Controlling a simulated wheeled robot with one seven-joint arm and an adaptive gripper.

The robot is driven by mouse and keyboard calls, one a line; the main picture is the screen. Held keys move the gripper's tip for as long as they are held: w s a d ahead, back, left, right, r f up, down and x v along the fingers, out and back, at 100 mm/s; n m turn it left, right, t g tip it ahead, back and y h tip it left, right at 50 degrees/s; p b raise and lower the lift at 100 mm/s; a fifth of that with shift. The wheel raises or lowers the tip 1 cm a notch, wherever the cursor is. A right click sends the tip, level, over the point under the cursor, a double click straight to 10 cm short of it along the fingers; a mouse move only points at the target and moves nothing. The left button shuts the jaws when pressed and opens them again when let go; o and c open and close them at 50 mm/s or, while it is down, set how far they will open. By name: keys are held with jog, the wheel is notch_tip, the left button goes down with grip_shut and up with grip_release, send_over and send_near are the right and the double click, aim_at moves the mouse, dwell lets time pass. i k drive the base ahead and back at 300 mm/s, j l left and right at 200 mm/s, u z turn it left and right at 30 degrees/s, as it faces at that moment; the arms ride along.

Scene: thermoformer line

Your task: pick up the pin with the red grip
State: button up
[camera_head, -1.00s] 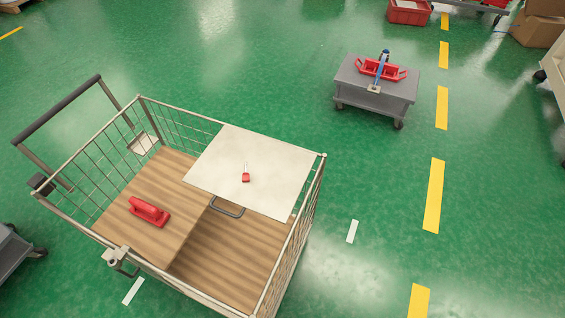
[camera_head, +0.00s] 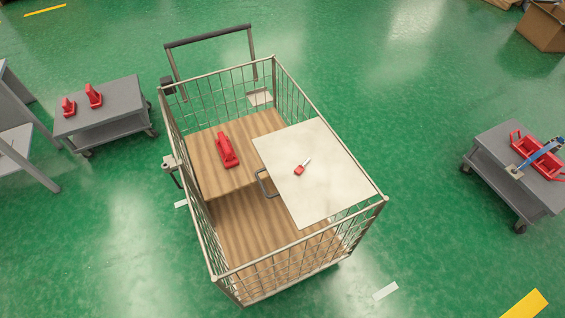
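The pin with the red grip (camera_head: 301,168) lies on a pale flat board (camera_head: 322,195) that covers the right part of a wire cart. Its short metal shaft points up and to the right, and its red end points down-left. Nothing touches it from above. My gripper is not in view.
The wire cart (camera_head: 273,268) has mesh walls and a dark push handle (camera_head: 208,36) at the back. A red handled tool (camera_head: 227,150) lies on its wooden shelf. Grey trolleys stand left (camera_head: 108,122) with red items and right (camera_head: 510,190) with a red holder. Green floor between is clear.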

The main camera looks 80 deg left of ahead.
aim_at(299, 168)
jog(key=i+u, duration=0.1)
jog(key=u, duration=0.35)
jog(key=i+u, duration=0.1)
jog(key=u, duration=0.4)
jog(key=i+u, duration=0.15)
jog(key=u, duration=0.3)
jog(key=i+u, duration=0.1)
jog(key=u, duration=0.35)
jog(key=i+l+u, duration=0.1)
jog(key=u, duration=0.4)
jog(key=i+u, duration=0.15)
jog(key=u, duration=0.25)
jog(key=i+u, duration=0.15)
jog(key=u, duration=0.25)
jog(key=i+u, duration=0.15)
jog(key=u, duration=0.25)
jog(key=i+l+u, duration=0.1)
jog(key=u, duration=0.3)
